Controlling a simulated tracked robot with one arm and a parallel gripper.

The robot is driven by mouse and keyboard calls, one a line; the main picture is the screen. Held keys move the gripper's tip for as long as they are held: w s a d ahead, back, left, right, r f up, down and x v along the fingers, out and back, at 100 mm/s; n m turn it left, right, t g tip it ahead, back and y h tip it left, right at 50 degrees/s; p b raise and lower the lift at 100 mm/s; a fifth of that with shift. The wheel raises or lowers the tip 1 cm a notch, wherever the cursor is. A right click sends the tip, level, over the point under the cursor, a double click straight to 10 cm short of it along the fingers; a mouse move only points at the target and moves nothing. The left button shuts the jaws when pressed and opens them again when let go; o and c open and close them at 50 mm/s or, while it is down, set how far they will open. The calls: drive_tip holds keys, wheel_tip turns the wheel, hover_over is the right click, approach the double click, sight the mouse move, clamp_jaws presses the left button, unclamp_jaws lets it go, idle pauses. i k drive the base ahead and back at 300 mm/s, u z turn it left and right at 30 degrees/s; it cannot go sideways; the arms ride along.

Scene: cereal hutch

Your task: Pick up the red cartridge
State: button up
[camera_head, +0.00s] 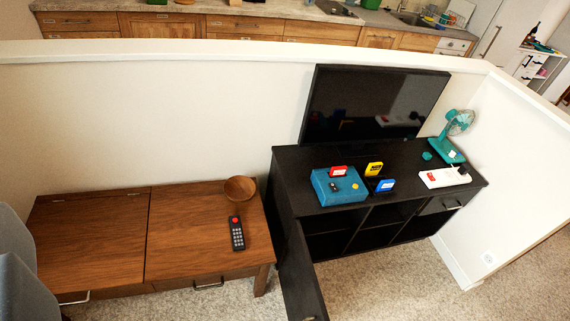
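The red cartridge (338,171) is small, with a pale label. It shows at the back edge of a teal box (325,194) on the black TV cabinet (291,163); I cannot tell whether it sits in the box or behind it. A yellow cartridge (374,168) and a blue cartridge (385,185) are to the right of the box. My gripper is not in view.
A TV (372,103) stands behind the cartridges. A teal fan (450,145) and a white power strip (444,177) are at the cabinet's right. A cabinet door (300,275) hangs open in front. A wooden table (95,235) holds a bowl (240,188) and a remote (237,234).

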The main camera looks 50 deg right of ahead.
sight(337, 170)
drive_tip(key=u, duration=0.95)
drive_tip(key=i, duration=2.15)
drive_tip(key=z, duration=3.4)
drive_tip(key=i, duration=1.05)
drive_tip(key=u, duration=0.1)
